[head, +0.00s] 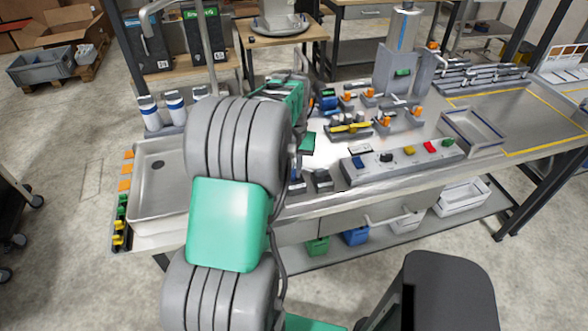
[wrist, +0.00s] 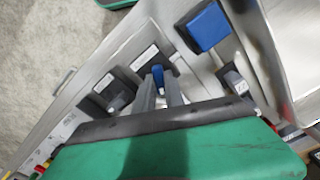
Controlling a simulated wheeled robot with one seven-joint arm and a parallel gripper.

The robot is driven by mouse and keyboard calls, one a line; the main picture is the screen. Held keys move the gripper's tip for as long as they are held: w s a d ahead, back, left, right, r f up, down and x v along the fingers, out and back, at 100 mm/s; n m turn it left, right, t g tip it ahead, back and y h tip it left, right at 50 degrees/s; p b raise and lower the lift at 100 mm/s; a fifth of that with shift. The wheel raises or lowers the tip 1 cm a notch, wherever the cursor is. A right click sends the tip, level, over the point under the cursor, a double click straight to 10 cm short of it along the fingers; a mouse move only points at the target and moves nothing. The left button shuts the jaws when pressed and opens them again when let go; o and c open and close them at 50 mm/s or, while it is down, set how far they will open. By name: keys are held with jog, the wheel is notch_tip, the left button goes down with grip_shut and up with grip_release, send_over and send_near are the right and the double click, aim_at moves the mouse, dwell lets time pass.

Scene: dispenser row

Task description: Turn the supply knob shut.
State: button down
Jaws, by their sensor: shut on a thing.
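My gripper (wrist: 161,82) points down over the metal bench in the wrist view, its two grey fingers close together on a small blue knob (wrist: 158,72). The knob stands on a dark block with a white label (wrist: 146,58). The fingers hide part of the knob, and I cannot read the label or the knob's turn position. In the head view my arm hides the gripper and most of this spot.
A dark block with a lever (wrist: 109,92) and a larger blue square part (wrist: 207,27) flank the knob in the wrist view. In the head view, a sink (head: 162,192) lies left, a button panel (head: 402,160) right, and a grey tray (head: 472,131) farther right.

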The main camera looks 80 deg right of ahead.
aim_at(294, 171)
jog(key=m+b, duration=0.1)
jog(key=m, duration=1.1)
jog(key=shift+m, duration=0.3)
dwell(0.4)
jog(key=c, duration=1.4)
grip_release()
jog(key=shift+c, duration=0.2)
notch_tip(294, 171, up, 8)
jog(key=shift+w+f+b, duration=0.1)
jog(key=shift+b, duration=0.65)
